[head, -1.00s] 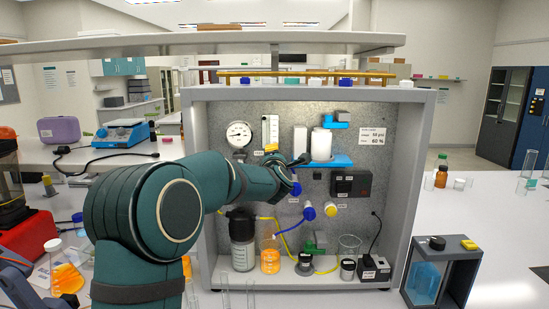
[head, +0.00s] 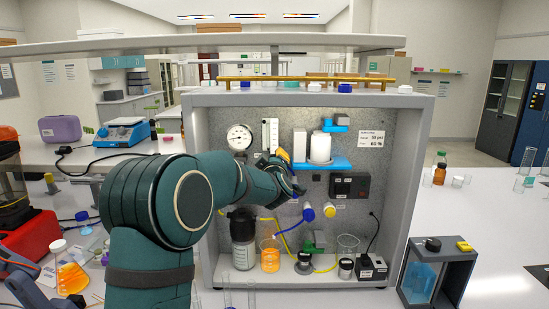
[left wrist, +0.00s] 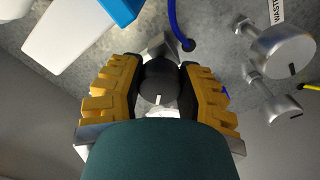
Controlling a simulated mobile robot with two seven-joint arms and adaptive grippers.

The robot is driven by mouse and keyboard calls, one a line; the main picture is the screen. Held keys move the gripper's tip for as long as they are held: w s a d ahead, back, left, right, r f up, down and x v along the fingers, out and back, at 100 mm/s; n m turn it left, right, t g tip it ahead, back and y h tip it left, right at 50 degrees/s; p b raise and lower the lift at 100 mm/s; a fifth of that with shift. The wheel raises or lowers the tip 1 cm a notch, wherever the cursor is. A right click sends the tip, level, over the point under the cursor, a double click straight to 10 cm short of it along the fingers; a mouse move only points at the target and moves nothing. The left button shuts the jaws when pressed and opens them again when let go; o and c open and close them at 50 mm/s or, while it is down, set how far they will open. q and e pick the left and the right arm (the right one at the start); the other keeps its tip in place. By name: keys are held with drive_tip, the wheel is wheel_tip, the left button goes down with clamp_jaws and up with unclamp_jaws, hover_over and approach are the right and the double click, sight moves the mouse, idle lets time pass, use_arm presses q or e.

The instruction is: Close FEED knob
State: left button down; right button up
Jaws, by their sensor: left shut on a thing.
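My left gripper (left wrist: 158,84) has its two yellow-padded fingers on either side of a dark round knob (left wrist: 158,78) with a short white mark, and is shut on it. The knob's own label is hidden, so I cannot read FEED there. In the head view my left gripper (head: 288,168) is at the rig's back panel (head: 222,130), below and left of the blue shelf, and hides the knob. A silvery knob (left wrist: 282,50) beside a label reading WASTE is at the right of the wrist view. My right gripper is not in view.
The blue shelf (head: 335,163) holds a white cylinder (head: 320,147) close to the gripper. A blue tube (left wrist: 173,25) passes near the held knob. An orange-filled vessel (head: 270,260), a dark-capped bottle (head: 243,255) and a beaker (head: 347,246) stand on the rig floor below.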

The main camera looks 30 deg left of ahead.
use_arm(q)
drive_tip(key=m+p, duration=0.1)
drive_tip(key=m, duration=0.2)
drive_tip(key=m+p, duration=0.1)
drive_tip(key=m, duration=0.1)
drive_tip(key=shift+r+m+p, duration=0.25)
drive_tip(key=shift+m+p, duration=0.9)
drive_tip(key=shift+m, duration=1.05)
drive_tip(key=c, duration=0.8)
unclamp_jaws()
drive_tip(key=shift+f, duration=0.2)
drive_tip(key=v, duration=1.2)
drive_tip(key=shift+f, duration=0.1)
